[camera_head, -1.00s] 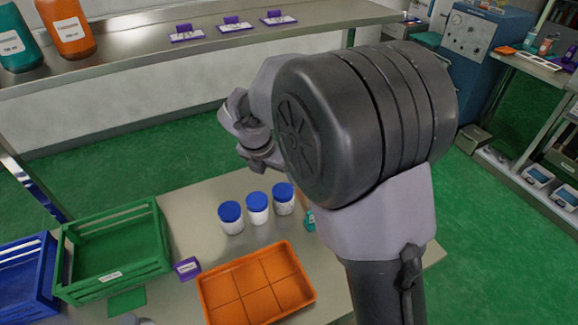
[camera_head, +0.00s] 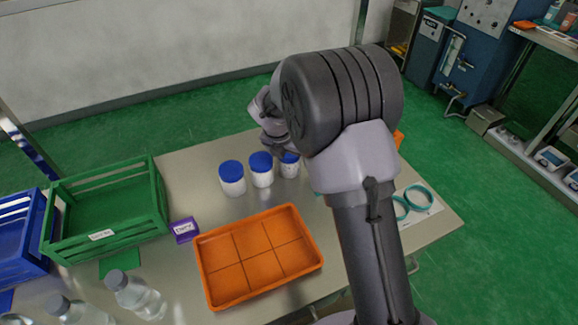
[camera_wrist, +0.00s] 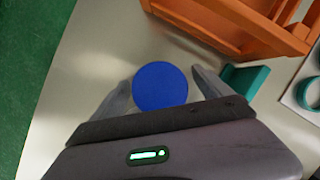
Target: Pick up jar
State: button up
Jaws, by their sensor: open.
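Three white jars with blue lids stand in a row on the steel table: a left jar (camera_head: 232,179), a middle jar (camera_head: 261,170) and a right jar (camera_head: 289,168), which is partly hidden by my arm. In the wrist view, one blue-lidded jar (camera_wrist: 160,88) is seen from above between the two fingers of my gripper (camera_wrist: 162,79). The gripper is open, with one finger on each side of the lid. I cannot tell whether the fingers touch it. In the head view my fingertips are hidden.
An orange divided tray (camera_head: 259,258) lies in front of the jars. A green crate (camera_head: 105,215), a blue crate (camera_head: 20,245), a purple label block (camera_head: 185,230) and clear bottles (camera_head: 135,293) are at left. Teal rings (camera_head: 418,198) lie at right. An orange rack (camera_wrist: 235,30) is near my gripper.

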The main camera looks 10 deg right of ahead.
jog(key=shift+s+r, duration=0.1)
jog(key=shift+r, duration=0.15)
jog(key=shift+c, duration=0.8)
jog(key=c, duration=1.6)
